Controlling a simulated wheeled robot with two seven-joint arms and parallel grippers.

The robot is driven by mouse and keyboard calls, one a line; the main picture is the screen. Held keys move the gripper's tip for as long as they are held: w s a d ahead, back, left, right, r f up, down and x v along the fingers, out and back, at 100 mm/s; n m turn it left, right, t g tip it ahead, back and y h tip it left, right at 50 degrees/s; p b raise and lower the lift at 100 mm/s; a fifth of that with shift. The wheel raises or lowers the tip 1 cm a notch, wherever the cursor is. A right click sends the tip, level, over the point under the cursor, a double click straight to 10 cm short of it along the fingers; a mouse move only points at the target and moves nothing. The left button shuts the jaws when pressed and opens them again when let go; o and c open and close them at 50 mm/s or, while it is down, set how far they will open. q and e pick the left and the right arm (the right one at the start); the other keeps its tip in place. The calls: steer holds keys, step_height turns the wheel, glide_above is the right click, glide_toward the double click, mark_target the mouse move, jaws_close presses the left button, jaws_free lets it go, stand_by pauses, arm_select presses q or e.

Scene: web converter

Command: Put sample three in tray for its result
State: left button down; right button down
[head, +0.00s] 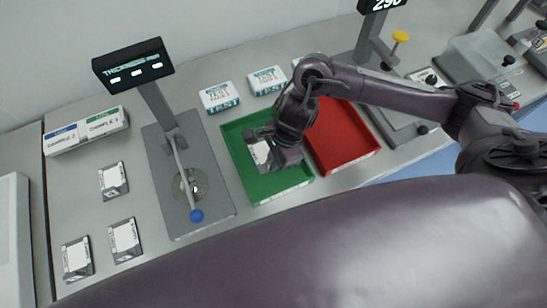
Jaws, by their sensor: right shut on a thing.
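My right gripper (273,148) is over the green tray (238,135). It is shut on a small sample pack (261,153) with a white label. The pack is at or just above the tray floor; I cannot tell whether it touches. The red tray (345,145) stands directly to the right and is partly hidden behind my right arm. More sample packs lie on the left of the bench: one at the back (113,180), one in the middle (125,240) and one at the front left (77,258). I cannot read the sample numbers. My left gripper is not in view.
A thickness gauge (160,200) with a lever and blue knob stands left of the green tray; its display (132,66) shows dashes. White TEST boxes (220,97) line the back. A labelled box (86,131) is at back left. Another display (381,5) stands right.

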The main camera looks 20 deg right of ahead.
steer(key=shift+f, duration=0.2)
steer(key=c, duration=1.5)
jaws_free()
steer(key=shift+c, duration=0.2)
steer(key=shift+r, duration=0.1)
steer(key=shift+r, duration=0.2)
steer(key=shift+w+d+r, duration=0.1)
steer(key=shift+r, duration=0.15)
steer(key=v, duration=1.1)
steer(key=shift+r, duration=0.15)
